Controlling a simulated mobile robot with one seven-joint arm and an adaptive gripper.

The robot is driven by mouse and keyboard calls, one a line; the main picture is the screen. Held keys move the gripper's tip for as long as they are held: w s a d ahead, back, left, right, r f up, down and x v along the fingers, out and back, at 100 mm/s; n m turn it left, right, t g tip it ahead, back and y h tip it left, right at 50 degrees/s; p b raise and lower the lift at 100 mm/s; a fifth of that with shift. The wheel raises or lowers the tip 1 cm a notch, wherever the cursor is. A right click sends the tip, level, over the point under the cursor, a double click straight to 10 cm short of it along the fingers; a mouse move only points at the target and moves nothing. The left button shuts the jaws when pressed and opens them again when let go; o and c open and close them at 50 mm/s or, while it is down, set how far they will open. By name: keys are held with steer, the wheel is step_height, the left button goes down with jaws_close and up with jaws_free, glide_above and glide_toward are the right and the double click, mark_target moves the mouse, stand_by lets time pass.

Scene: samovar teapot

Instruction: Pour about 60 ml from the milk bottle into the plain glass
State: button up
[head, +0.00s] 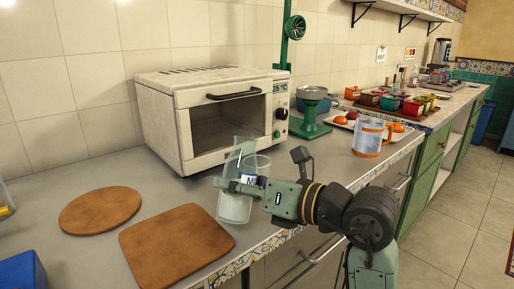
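My gripper (232,185) is above the front of the grey counter, right of the brown boards. Its fingers are around a tall clear vessel, which I take for the milk bottle (235,209). A white label with a blue letter M shows beside the fingers. The bottle's lower part looks whitish, and a clear greenish part rises above the fingers. A clear glass rim (263,161), likely the plain glass, shows just behind and right of the bottle. The gripper hides most of that glass. I cannot tell the level inside either vessel, nor whether they touch.
A white toaster oven (192,152) stands behind. A round board (100,210) and a square board (177,245) lie left. A green scale (311,127) and an orange-banded clear jug (370,139) stand right, with a plate and colored containers beyond. A blue object (22,272) is front left.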

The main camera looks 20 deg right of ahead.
mark_target(246, 165)
steer(key=shift+m+g, duration=0.3)
steer(key=shift+m, duration=0.5)
steer(key=r+p, duration=0.2)
steer(key=p, duration=0.1)
steer(key=r+p, duration=0.2)
steer(key=shift+w+d, duration=0.25)
steer(key=shift+f, duration=0.9)
steer(key=shift+s+a+f+m+g+p, duration=0.1)
steer(key=shift+f+m+g+p, duration=0.2)
steer(key=shift+f+m+p, duration=0.3)
steer(key=shift+s+r+m+p, duration=0.15)
steer(key=shift+m+p, duration=0.15)
steer(key=shift+p, duration=0.15)
steer(key=shift+s+a+m+p, duration=0.1)
steer(key=shift+a+m+p, duration=0.1)
steer(key=shift+m+p, duration=0.5)
steer(key=r+m+p, duration=0.1)
steer(key=p, duration=0.2)
steer(key=g+p, duration=0.1)
steer(key=p, duration=0.3)
steer(key=shift+s+a+r+m+y, duration=0.15)
steer(key=shift+r+m+y, duration=0.2)
steer(key=shift+m+y, duration=0.05)
steer(key=shift+f, duration=0.15)
steer(key=shift+p, duration=0.5)
